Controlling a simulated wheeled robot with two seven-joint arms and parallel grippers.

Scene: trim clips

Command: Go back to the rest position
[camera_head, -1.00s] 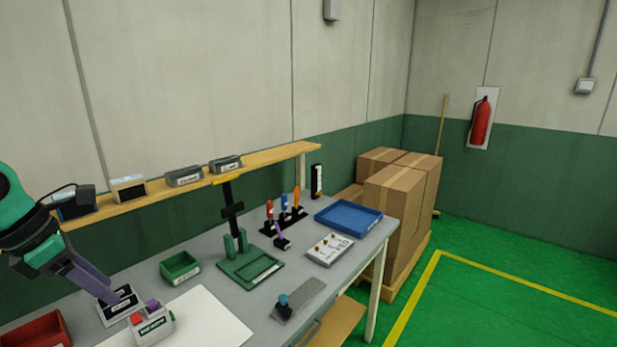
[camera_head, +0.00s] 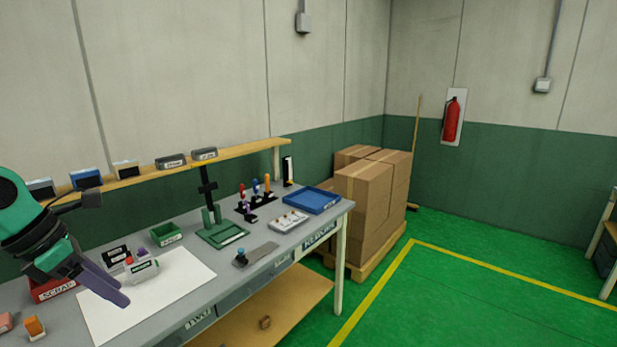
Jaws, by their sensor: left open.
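My left gripper (camera_head: 112,286) is at the lower left, in front of the workbench (camera_head: 262,262) and over the white sheet (camera_head: 165,290) in the picture. Its purple fingers point down to the right, and I see nothing between them. A small grey holder (camera_head: 143,270) with a red and a purple piece stands on the sheet's far edge, just beyond the fingers. A black labelled block (camera_head: 116,255) stands behind it. My right gripper is out of view.
A red scrap bin (camera_head: 52,289) is partly behind my left arm. A green bin (camera_head: 166,234), green fixture (camera_head: 222,233), tool rack (camera_head: 256,195) and blue tray (camera_head: 313,200) stand along the bench. Stacked cartons (camera_head: 370,205) stand beyond its right end. Green floor (camera_head: 480,300) at right is clear.

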